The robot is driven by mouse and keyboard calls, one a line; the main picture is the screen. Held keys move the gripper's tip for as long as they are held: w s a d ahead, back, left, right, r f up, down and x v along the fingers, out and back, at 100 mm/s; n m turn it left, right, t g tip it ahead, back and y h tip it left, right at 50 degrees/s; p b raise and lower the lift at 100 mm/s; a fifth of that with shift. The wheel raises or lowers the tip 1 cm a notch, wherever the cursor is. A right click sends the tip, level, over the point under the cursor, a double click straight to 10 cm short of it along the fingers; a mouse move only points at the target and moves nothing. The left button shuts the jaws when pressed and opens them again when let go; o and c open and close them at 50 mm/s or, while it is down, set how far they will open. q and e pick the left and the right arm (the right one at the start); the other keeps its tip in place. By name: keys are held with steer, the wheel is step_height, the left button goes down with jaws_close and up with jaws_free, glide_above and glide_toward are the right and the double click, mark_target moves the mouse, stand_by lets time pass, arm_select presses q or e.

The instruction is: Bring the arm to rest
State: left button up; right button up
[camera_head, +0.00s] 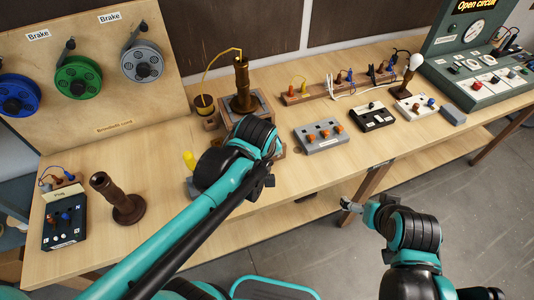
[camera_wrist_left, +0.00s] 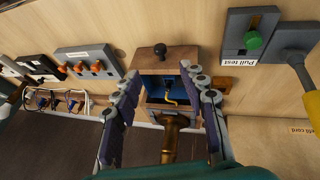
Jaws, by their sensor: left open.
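My left arm reaches from the lower left of the head view to mid-bench, and its wrist hides its fingers there. In the left wrist view, my left gripper (camera_wrist_left: 163,75) is open, its fingers spread with gaps either side of a brass lamp column (camera_wrist_left: 170,135). The column also shows in the head view (camera_head: 242,88), upright on a wooden block (camera_head: 263,110). The block (camera_wrist_left: 165,58) has a dark knob and an opening with a yellow cord inside. My right gripper (camera_head: 350,205) is beyond the bench's front edge, too small to read.
A brown turned stand (camera_head: 117,200) and a dark plug box (camera_head: 64,222) stand at left. A board with cord reels (camera_head: 78,77) rises behind. A grey switch box (camera_head: 321,135), a black box (camera_head: 373,117) and a bulb holder (camera_head: 406,77) stand right of my wrist. Bare bench lies front left.

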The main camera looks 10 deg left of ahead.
arm_select(q)
steer(key=s+a+m+t+b, duration=0.1)
steer(key=s+a+m, duration=0.6)
steer(key=s, duration=0.2)
steer(key=shift+s+f+t, duration=0.2)
steer(key=shift+f+t, duration=0.2)
steer(key=shift+f, duration=0.05)
steer(key=shift+a, duration=0.1)
stand_by(0.6)
